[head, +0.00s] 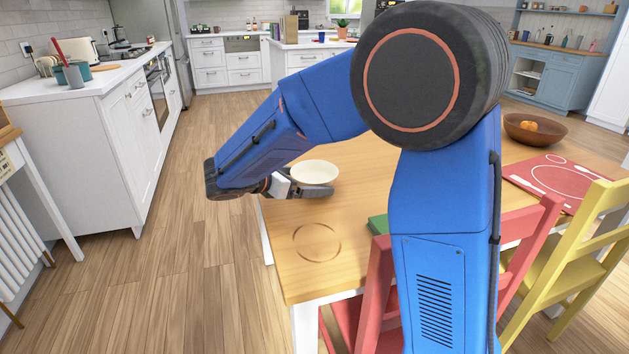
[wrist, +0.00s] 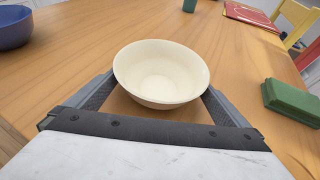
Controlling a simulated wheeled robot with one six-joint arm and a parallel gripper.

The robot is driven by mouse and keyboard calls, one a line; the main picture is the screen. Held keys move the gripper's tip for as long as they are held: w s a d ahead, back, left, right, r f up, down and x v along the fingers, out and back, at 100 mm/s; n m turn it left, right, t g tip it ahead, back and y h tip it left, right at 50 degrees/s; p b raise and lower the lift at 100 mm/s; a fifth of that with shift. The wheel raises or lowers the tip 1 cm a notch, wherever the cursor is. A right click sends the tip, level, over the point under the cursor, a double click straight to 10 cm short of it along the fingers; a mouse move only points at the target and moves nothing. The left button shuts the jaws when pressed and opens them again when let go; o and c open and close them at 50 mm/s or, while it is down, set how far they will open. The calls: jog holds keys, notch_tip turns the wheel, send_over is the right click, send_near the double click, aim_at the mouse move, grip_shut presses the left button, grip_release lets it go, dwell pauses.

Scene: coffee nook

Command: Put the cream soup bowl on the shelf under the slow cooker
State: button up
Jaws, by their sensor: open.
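The cream soup bowl (head: 315,172) stands upright and empty on the wooden table, near its left edge. In the wrist view the bowl (wrist: 161,72) is straight ahead, with one finger on each side of its lower part. My gripper (head: 300,190) is open and low over the table at the bowl; in the wrist view its fingers (wrist: 159,88) run partly behind the bowl's rim. I cannot tell whether they touch it. I cannot make out the slow cooker or the shelf under it in either view.
A dark blue bowl (wrist: 14,27) stands left of the cream bowl in the wrist view. A green block (wrist: 292,100) lies to the right. A red chair (head: 375,290) and a yellow chair (head: 575,250) stand at the table (head: 300,275). The wooden floor at left is clear.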

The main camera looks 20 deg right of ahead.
jog(key=x, duration=0.2)
jog(key=shift+w+d+f, duration=0.1)
jog(key=shift+d, duration=0.2)
jog(key=c, duration=1)
jog(key=shift+c, duration=0.6)
